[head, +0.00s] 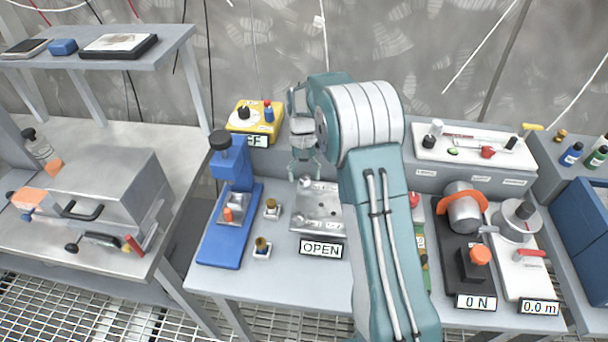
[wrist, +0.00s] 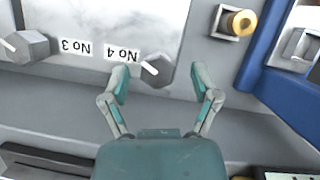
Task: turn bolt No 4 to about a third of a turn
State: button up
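Bolt No 4 (wrist: 157,70) is a grey hex head with a white line on it. It sits at the edge of a steel plate (wrist: 90,22) beside the printed label "No 4" (wrist: 122,54); the wrist view shows the lettering upside down. My gripper (wrist: 161,76) is open, with one fingertip on each side of the bolt head and visible gaps. In the head view my gripper (head: 305,168) hangs over the back of the plate (head: 312,222), which has an "OPEN" sign (head: 321,249) at its front. I cannot make out bolt No 4 there.
Bolt No 3 (wrist: 28,46) is at the left in the wrist view. A brass fitting (wrist: 240,22) in a square holder stands to the right. A blue press (head: 230,205) stands left of the plate, and a yellow box (head: 256,120) behind it.

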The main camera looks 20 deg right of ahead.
jog(key=v, duration=1.1)
jog(key=shift+w+r, duration=0.25)
jog(key=shift+r, duration=0.1)
